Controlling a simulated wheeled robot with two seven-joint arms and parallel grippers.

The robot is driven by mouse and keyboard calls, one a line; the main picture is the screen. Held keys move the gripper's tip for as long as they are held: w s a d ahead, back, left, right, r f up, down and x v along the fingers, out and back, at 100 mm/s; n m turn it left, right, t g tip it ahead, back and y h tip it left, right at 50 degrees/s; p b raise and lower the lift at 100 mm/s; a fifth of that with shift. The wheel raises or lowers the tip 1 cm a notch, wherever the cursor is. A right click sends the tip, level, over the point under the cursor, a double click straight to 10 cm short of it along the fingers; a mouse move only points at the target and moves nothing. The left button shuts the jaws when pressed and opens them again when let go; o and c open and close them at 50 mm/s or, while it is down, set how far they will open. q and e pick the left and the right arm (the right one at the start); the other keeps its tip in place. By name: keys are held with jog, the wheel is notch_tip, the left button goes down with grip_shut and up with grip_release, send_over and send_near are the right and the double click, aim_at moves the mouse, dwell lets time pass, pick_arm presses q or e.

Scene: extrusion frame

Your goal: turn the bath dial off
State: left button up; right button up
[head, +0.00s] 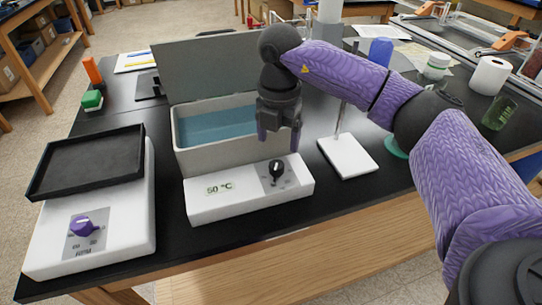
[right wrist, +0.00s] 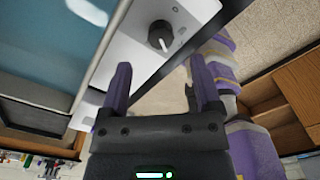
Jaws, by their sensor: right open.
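The water bath (head: 190,163) stands on the black bench, its lid raised at the back and blue water inside. Its front panel carries a "50 °C" display (head: 219,188) and a black bath dial (head: 277,170). My right gripper (head: 279,138) is open and empty, pointing down above the panel just behind the dial. In the right wrist view the dial (right wrist: 160,36) shows beyond the gap between the two purple fingers (right wrist: 160,72), apart from them. The dial has a pale pointer line; its exact setting is too small to read. My left gripper is not in view.
A shaker (head: 130,222) with a black tray (head: 88,162) and purple RPM dial (head: 82,225) stands left of the bath. A white stand base (head: 347,157) with a thin rod is close on the right. The bench's front edge is near the bath.

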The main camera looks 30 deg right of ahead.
aim_at(277, 162)
notch_tip(277, 162, down, 7)
jog(key=shift+f+b, duration=0.1)
jog(key=shift+b, duration=0.6)
grip_shut()
